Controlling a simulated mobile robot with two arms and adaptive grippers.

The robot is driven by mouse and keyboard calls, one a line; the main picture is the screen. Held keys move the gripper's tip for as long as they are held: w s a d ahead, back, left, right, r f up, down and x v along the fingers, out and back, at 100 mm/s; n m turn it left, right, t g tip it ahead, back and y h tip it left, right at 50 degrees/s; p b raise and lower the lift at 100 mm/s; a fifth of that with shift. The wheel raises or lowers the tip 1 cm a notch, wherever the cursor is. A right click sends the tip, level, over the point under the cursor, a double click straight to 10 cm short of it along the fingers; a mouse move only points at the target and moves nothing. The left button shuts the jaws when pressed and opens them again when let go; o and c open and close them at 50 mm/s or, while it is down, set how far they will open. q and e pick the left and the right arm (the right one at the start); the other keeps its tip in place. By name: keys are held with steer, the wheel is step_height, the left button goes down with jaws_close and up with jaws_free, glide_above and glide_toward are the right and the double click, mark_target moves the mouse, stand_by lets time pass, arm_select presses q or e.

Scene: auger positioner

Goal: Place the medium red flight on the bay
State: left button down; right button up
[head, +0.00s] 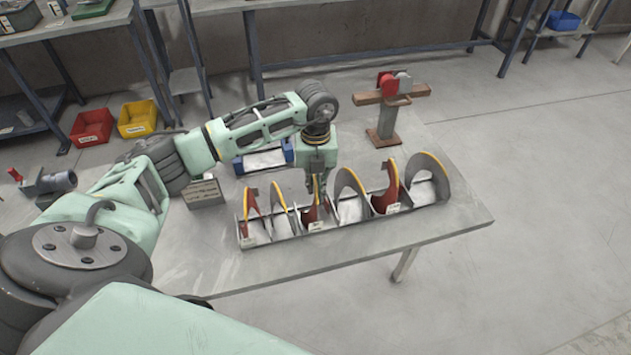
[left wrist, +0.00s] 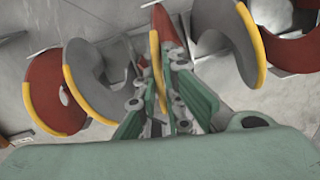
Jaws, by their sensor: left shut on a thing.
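A long grey rack (head: 345,229) on the table holds several curved flights, red and grey with yellow edges, in separate slots. The medium red flight (head: 311,214) stands upright in the rack, between a grey flight on each side. My left gripper (head: 318,188) reaches down from above and is shut on its yellow-edged top. In the left wrist view the red flight (left wrist: 167,38) shows between the fingers of my left gripper (left wrist: 160,92). The flight's lower part is partly hidden by the rack's front. I cannot tell which part is the bay. My right gripper is out of view.
Neighbouring grey flights (head: 350,185) stand close on both sides. A grey box (head: 204,193) stands left. The table's front strip is clear.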

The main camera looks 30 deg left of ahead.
arm_select(q)
steer(key=c, duration=2.3)
jaws_free()
steer(key=shift+f, duration=0.1)
steer(key=o, duration=0.4)
steer(key=shift+o, duration=0.2)
steer(key=shift+r, duration=0.35)
step_height(320, 180, up, 12)
steer(key=b, duration=0.3)
steer(key=shift+f, duration=0.15)
steer(key=shift+d, duration=0.15)
